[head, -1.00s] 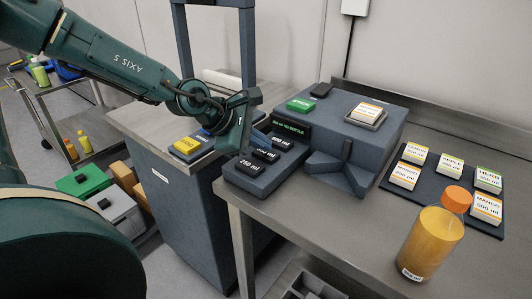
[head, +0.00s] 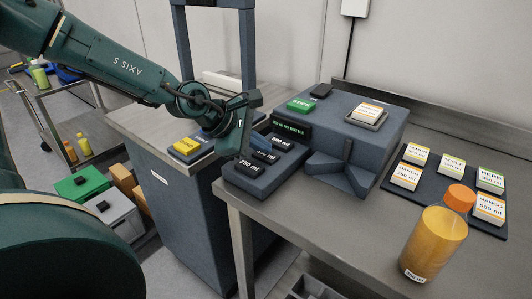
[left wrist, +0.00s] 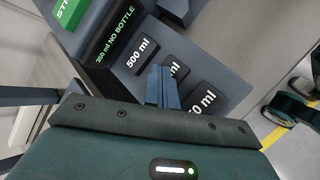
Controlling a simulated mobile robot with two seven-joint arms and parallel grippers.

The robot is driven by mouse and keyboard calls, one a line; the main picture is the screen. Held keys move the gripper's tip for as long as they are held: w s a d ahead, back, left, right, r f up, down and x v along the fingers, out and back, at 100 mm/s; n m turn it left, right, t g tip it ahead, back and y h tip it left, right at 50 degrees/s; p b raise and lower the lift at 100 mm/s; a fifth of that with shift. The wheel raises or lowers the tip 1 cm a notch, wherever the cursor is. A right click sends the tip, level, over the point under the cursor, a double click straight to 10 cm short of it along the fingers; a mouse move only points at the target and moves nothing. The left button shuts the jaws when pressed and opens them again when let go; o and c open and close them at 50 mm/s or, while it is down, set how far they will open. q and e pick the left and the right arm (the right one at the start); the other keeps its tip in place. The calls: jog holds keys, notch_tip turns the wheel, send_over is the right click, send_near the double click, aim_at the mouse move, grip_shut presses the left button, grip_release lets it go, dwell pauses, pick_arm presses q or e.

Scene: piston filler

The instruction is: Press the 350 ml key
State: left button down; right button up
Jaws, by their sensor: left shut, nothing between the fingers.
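The filler's key panel has three dark keys in a row: the 250 ml key (head: 249,166), a middle key (head: 266,155) and the 500 ml key (head: 282,144). In the left wrist view the middle key (left wrist: 179,68) shows only "ml"; the rest of its label is hidden behind my fingers. My left gripper (left wrist: 160,85) is shut and empty, its blue fingertips at the near edge of the middle key. I cannot tell whether they touch it. The display (left wrist: 117,34) reads "350 ml NO BOTTLE". My right gripper is out of view.
A green start key (head: 301,104) sits beyond the display. An orange-capped bottle (head: 433,245) stands on the steel bench (head: 340,225). A dark mat (head: 437,197) holds several label blocks. A yellow key (head: 187,146) is on the left-hand unit.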

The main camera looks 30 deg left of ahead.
aim_at(261, 156)
pick_arm(q)
jog(key=shift+r, duration=0.85)
jog(key=shift+r+p, duration=0.1)
jog(key=shift+p, duration=0.2)
jog(key=shift+r+p, duration=1)
jog(key=shift+r, duration=1.4)
